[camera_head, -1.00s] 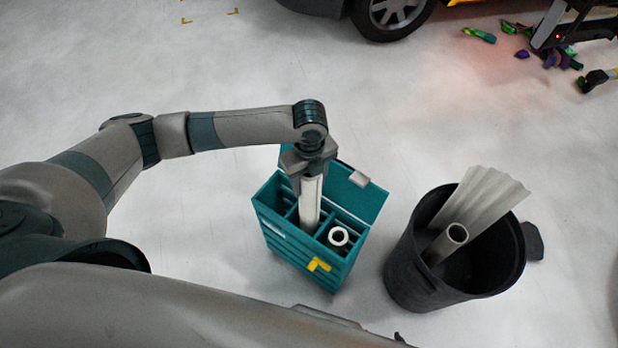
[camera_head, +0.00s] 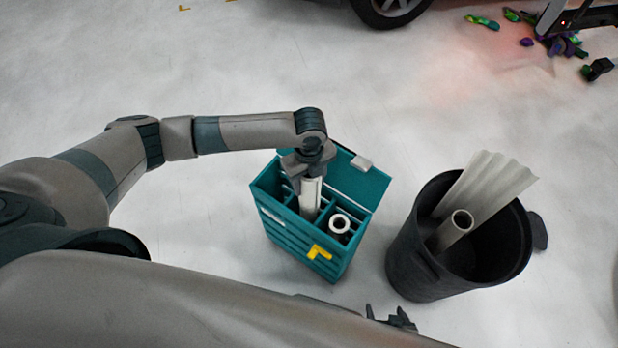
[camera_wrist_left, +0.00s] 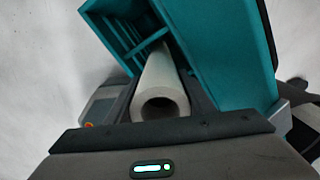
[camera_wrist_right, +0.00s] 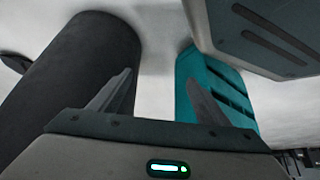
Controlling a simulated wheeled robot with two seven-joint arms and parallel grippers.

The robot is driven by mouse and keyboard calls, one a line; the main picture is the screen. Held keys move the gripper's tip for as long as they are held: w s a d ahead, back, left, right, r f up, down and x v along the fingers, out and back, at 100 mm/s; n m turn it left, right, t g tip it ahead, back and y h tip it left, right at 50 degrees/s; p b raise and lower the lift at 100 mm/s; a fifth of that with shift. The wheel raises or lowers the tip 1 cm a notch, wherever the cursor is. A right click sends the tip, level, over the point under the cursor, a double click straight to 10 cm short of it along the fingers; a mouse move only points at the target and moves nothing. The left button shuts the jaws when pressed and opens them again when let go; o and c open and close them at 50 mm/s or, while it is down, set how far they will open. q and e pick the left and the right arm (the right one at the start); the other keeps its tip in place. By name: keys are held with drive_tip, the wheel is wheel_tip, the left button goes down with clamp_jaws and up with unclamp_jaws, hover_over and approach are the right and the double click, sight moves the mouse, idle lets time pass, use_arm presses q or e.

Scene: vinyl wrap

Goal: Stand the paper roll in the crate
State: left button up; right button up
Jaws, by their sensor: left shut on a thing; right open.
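The white paper roll (camera_head: 311,200) stands nearly upright, its lower part inside a compartment of the teal crate (camera_head: 300,239), which hides its bottom end. My left gripper (camera_head: 310,178) is shut on the roll's upper part, just above the crate. In the left wrist view the hollow end of the roll (camera_wrist_left: 165,100) lies between the fingers, with the crate (camera_wrist_left: 235,50) beyond. My right gripper (camera_head: 392,318) is open and empty at the bottom edge of the head view. In the right wrist view, the crate (camera_wrist_right: 192,85) shows beyond its fingers (camera_wrist_right: 158,95).
A white ring-ended roll (camera_head: 340,223) sits in another crate compartment. A dark bin (camera_head: 415,255) to the right holds a tube (camera_head: 459,225) and a wavy sheet (camera_head: 485,185). Coloured scraps lie far right. Floor is clear at the back left.

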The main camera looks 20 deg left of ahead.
use_arm(q)
drive_tip(key=shift+f+b, duration=2.1)
drive_tip(key=shift+f, duration=2.5)
use_arm(e)
drive_tip(key=s+d+f+g+h, duration=0.1)
drive_tip(key=s+d+f+g, duration=0.2)
drive_tip(key=d, duration=0.1)
drive_tip(key=shift+s+d, duration=0.25)
drive_tip(key=shift+s, duration=0.1)
use_arm(q)
drive_tip(key=o, duration=1.7)
drive_tip(key=shift+r, duration=0.15)
wheel_tip(320, 180, up, 16)
drive_tip(key=shift+f, duration=0.1)
drive_tip(key=shift+r, duration=0.7)
use_arm(e)
drive_tip(key=shift+w+a, duration=0.2)
drive_tip(key=shift+a, duration=0.1)
